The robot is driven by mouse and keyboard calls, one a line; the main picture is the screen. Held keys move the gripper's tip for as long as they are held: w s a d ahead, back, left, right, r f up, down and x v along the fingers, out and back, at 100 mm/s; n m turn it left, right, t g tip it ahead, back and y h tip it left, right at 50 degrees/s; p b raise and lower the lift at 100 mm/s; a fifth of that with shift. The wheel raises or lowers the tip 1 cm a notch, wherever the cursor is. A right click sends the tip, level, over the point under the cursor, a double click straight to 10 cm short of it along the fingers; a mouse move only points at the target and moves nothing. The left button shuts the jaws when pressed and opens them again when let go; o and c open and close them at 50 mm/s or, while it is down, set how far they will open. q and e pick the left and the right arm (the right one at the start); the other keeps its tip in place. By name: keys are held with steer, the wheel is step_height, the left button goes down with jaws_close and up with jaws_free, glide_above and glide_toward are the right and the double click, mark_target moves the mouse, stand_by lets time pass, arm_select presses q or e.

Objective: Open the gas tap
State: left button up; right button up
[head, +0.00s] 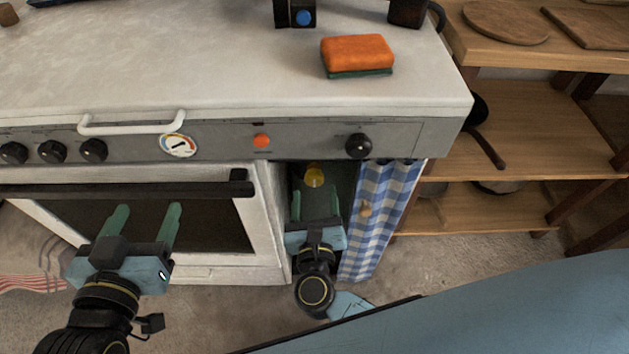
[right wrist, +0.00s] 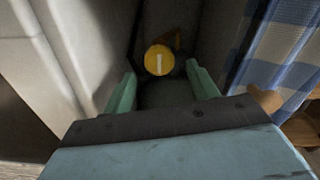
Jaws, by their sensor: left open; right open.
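The gas tap is a round yellow knob with a pale upright mark, seen in the right wrist view (right wrist: 159,60). In the head view the yellow knob (head: 314,176) shows inside the narrow compartment below the stove's front panel. My right gripper (head: 313,199) is open and empty at the compartment, its fingers pointing in towards the tap. In the right wrist view the knob lies beyond and between the fingertips (right wrist: 160,76), apart from them. My left gripper (head: 146,216) is open and empty in front of the oven door.
A blue checked curtain (head: 382,205) hangs at the compartment's right side, with a small wooden knob (head: 366,209) in front. The white stove side wall (right wrist: 65,50) bounds the left. The oven handle (head: 120,189) sticks out near my left gripper. Wooden shelves (head: 540,125) stand at right.

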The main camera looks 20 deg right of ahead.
mark_target(315, 183)
arm_select(q)
steer(key=shift+w+d+r+t+h+b, duration=0.15)
steer(key=shift+r+t, duration=0.3)
steer(key=shift+r, duration=0.25)
steer(key=shift+d+r+t+h+b, duration=0.1)
steer(key=shift+d+r+t+h, duration=0.1)
steer(key=shift+r+t, duration=0.45)
steer(key=shift+w+d+r+t+h+b, duration=0.15)
steer(key=shift+r+t, duration=0.15)
steer(key=shift+r, duration=0.5)
arm_select(e)
steer(key=shift+x, duration=2.65)
